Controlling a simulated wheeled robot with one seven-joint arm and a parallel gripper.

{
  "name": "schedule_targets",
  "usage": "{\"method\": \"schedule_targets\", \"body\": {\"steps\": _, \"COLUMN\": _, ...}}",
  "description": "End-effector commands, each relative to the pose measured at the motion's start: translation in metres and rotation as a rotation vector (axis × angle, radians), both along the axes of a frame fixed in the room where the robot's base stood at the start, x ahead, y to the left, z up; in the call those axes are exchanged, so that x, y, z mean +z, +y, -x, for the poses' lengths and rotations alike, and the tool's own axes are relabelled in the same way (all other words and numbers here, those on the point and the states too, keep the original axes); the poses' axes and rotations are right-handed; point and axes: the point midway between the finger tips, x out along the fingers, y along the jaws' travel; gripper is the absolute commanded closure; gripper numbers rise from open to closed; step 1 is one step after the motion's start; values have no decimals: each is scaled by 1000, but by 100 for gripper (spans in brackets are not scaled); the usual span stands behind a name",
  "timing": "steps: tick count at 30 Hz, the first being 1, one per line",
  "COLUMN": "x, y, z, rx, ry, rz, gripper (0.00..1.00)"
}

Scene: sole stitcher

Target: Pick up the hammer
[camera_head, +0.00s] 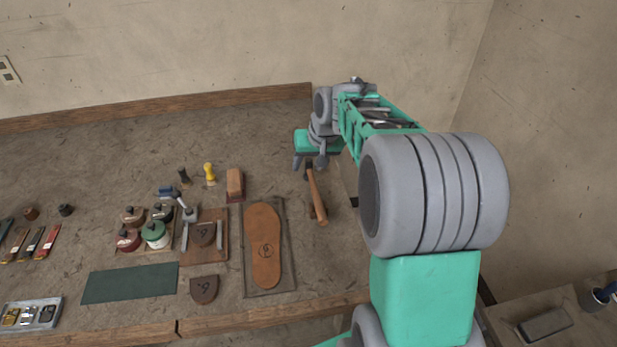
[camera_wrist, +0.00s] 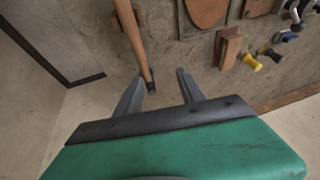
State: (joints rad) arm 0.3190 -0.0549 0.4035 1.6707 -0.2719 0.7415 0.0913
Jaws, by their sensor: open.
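The hammer (camera_head: 316,192) lies on the bench to the right of the brown sole, its wooden handle running away from the robot. Its far, dark end is at my gripper (camera_head: 309,164). In the wrist view the hammer's handle (camera_wrist: 132,38) comes down from the top edge, and its dark tip shows near the left finger of my gripper (camera_wrist: 161,74). The fingers are apart and do not hold it. Whether the tip lies between the fingers or below them, I cannot tell. The hammer's near end is out of the wrist view.
A brown sole (camera_head: 263,240) on a board lies left of the hammer. A wooden block brush (camera_head: 235,184), a yellow-handled tool (camera_head: 210,173) and several jars (camera_head: 153,234) stand further left. The bench's right edge is close beside the hammer. A wall (camera_head: 220,50) stands behind.

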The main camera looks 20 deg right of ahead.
Motion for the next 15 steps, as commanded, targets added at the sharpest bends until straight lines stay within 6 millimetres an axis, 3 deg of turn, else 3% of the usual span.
{"method": "schedule_targets", "body": {"steps": 1, "x": -24, "y": -17, "z": -15, "rx": -21, "ry": 1, "rz": -19, "gripper": 54}}
{"method": "schedule_targets", "body": {"steps": 4, "x": -41, "y": -34, "z": -34, "rx": -40, "ry": -11, "rz": -39, "gripper": 54}}
{"method": "schedule_targets", "body": {"steps": 15, "x": -87, "y": -36, "z": -54, "rx": -44, "ry": -11, "rz": -45, "gripper": 54}}
